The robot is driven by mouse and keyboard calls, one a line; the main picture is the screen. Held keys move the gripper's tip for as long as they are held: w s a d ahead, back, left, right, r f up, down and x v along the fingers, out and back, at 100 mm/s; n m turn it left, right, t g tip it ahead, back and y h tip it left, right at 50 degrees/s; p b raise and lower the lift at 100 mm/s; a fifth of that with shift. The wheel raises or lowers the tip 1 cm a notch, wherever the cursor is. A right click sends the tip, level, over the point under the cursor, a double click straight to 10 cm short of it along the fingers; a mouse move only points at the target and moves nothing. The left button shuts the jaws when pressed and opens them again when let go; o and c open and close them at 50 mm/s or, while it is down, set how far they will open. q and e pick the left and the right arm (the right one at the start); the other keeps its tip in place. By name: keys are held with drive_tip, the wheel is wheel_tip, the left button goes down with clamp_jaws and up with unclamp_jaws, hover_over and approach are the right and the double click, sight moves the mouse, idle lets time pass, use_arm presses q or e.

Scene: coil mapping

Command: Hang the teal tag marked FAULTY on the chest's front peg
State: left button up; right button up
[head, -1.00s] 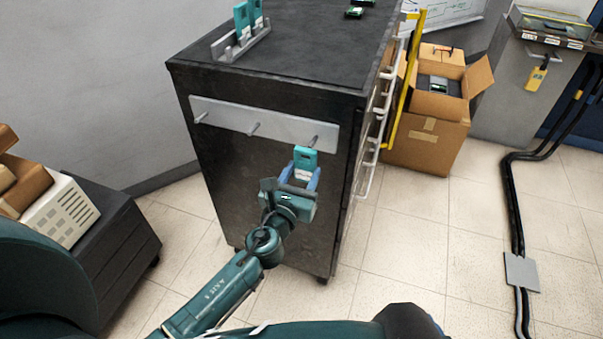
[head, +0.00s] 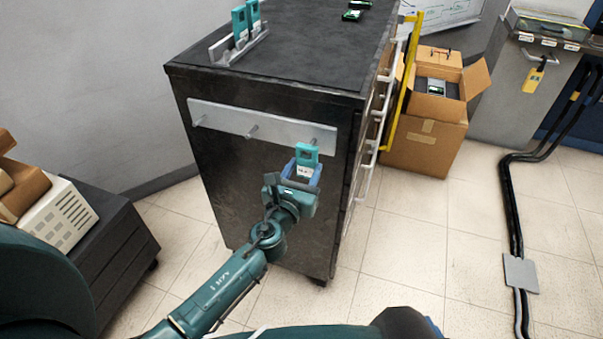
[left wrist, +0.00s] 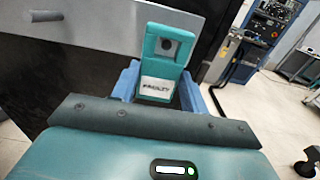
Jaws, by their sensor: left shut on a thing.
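The teal tag (head: 307,154) has a white label that reads FAULTY in the left wrist view (left wrist: 155,88). My left gripper (head: 301,170) is shut on its lower part and holds it upright before the chest's front. The dark chest (head: 235,185) bears a pale plate (head: 226,119) with a row of three pegs. The tag is just below and in front of the right-hand peg (head: 315,141) in the head view. In the left wrist view the tag's hole shows a small grey spot; I cannot tell whether the peg is in it. My right gripper is not in view.
Teal tags (head: 240,22) stand in a grey rack (head: 242,48) on the chest top. A yellow rail (head: 401,90) and cardboard boxes (head: 425,142) are to the right. A dark low cabinet (head: 110,240) stands at left.

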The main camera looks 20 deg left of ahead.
sight(306, 168)
use_arm(q)
drive_tip(key=shift+w, duration=1.6)
drive_tip(key=shift+f+b, duration=0.25)
drive_tip(key=shift+b, duration=0.15)
drive_tip(key=o, duration=1)
drive_tip(key=shift+o, duration=0.7)
drive_tip(key=shift+o, duration=1)
drive_tip(key=shift+s, duration=0.1)
